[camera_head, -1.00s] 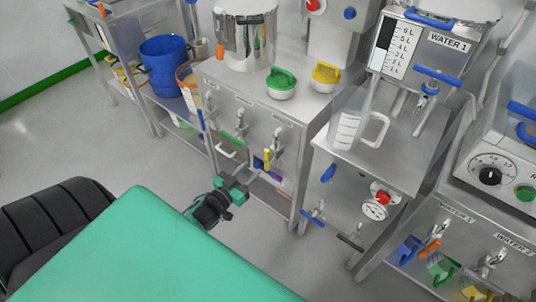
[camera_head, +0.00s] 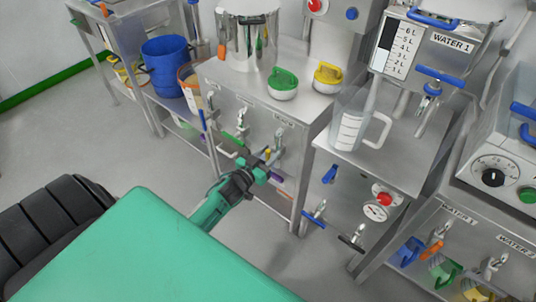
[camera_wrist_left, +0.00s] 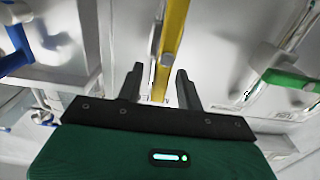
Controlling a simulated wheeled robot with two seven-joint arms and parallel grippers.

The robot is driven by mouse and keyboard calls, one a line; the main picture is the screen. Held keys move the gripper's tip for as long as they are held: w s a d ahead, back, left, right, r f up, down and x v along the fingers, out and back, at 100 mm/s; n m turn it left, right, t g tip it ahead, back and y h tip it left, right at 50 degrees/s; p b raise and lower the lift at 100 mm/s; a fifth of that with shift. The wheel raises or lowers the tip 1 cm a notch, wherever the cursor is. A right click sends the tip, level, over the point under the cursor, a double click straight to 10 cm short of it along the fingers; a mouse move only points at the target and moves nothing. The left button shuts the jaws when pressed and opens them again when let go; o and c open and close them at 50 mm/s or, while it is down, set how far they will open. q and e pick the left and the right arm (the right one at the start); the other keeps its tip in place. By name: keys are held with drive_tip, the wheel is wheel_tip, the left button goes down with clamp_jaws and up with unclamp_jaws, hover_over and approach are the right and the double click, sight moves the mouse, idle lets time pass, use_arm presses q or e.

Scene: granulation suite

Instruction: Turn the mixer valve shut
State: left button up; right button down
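The yellow valve handle (camera_head: 268,153) is on the right-hand tap (camera_head: 279,142) of the steel cabinet front, under a small label that I cannot read clearly. In the left wrist view the yellow handle (camera_wrist_left: 172,42) is a long bar, running from the top edge down to between my fingers. My left gripper (camera_head: 268,166) is at this tap. In the left wrist view the left gripper (camera_wrist_left: 160,85) is open, with one finger on each side of the bar and gaps visible on both sides. The right gripper is not in view.
A green-handled tap (camera_wrist_left: 292,80) is to the right in the left wrist view. A blue handle (camera_wrist_left: 18,42) is at its left. Bare floor (camera_head: 140,165) lies at the left.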

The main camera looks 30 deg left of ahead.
use_arm(q)
clamp_jaws()
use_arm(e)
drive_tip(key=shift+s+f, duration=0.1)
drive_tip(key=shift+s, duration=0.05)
